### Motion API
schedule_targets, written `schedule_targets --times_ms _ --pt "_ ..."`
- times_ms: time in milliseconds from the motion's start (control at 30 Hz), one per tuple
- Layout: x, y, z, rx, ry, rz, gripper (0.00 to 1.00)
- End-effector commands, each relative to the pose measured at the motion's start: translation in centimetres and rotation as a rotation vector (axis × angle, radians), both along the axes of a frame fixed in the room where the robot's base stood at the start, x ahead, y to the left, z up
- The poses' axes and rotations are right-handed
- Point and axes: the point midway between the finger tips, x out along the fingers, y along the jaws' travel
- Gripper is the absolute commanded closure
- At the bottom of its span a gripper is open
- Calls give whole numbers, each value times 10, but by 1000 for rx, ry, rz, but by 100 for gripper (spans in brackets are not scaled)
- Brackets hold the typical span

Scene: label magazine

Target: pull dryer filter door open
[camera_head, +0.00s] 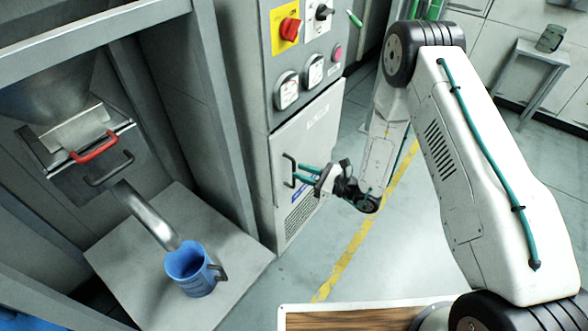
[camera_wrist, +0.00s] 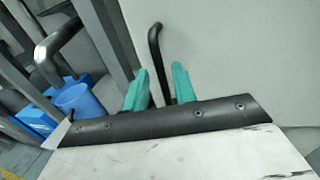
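The filter door (camera_head: 318,135) is a pale grey panel low on the front of the grey cabinet, and it looks shut. Its black bar handle (camera_head: 288,172) is at the door's left side. In the wrist view the handle (camera_wrist: 155,48) runs down into the gap between my gripper's teal fingers (camera_wrist: 161,72). My gripper (camera_head: 299,174) is open at the handle, with a finger on each side of it in the wrist view and visible gaps. Whether a finger touches the handle cannot be told. The handle's lower part is hidden in the wrist view.
Above the door are dials (camera_head: 287,90) and a red switch (camera_head: 289,29). To the left, a blue jug (camera_head: 190,272) stands on a grey platform (camera_head: 125,250) under a metal spout (camera_head: 146,215). The floor right of the door is clear around a yellow line (camera_head: 357,240).

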Motion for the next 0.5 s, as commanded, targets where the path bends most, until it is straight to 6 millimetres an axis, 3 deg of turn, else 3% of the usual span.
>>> schedule_targets --times_ms 200,500 --pt "12 26 0 0 -1 3 73" --pt "16 31 0 1 0 0 73"
